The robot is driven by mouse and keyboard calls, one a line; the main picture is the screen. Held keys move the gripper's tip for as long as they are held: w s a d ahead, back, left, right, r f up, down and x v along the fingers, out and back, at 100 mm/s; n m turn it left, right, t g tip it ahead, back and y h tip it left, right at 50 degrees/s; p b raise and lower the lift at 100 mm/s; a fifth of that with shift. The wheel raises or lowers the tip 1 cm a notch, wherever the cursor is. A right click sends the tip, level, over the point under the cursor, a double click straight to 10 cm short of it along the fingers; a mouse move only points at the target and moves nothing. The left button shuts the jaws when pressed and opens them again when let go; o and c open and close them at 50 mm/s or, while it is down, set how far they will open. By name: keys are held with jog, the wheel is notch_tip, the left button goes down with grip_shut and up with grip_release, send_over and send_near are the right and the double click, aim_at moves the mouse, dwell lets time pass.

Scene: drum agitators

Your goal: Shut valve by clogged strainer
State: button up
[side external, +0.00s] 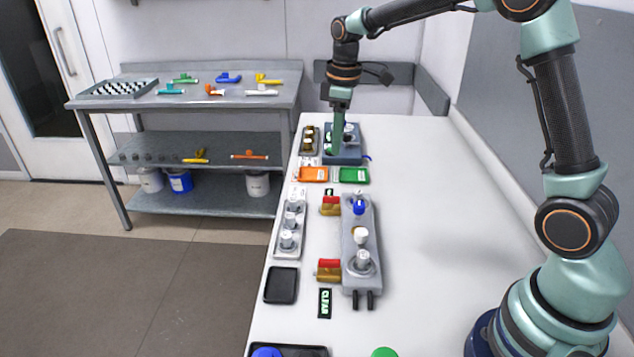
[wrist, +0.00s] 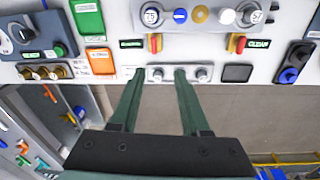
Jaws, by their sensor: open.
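Two valves with red and yellow handles sit along the edge of a grey manifold (side external: 361,240). The far valve (side external: 330,204) shows in the wrist view (wrist: 155,43) beside a dark label (wrist: 131,44) whose green text is too small to read. The near valve (side external: 328,268) shows in the wrist view (wrist: 236,43) beside a label reading CLEAR (wrist: 258,44). The strainers themselves are hard to make out. My gripper (side external: 338,152) hangs at the far end of the table by a blue-grey box. In the wrist view its fingers (wrist: 160,74) are apart and empty.
A pale tray of silver knobs (side external: 277,247) and a black tray (side external: 281,285) line the left edge. The table right of the manifold is clear.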

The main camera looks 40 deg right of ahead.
jog(key=n, duration=0.1)
send_over(331, 196)
notch_tip(331, 196, down, 4)
jog(key=f, duration=0.1)
jog(key=shift+g, duration=0.4)
notch_tip(331, 196, down, 12)
jog(key=shift+s+r, duration=0.1)
jog(key=shift+r, duration=0.15)
grip_shut()
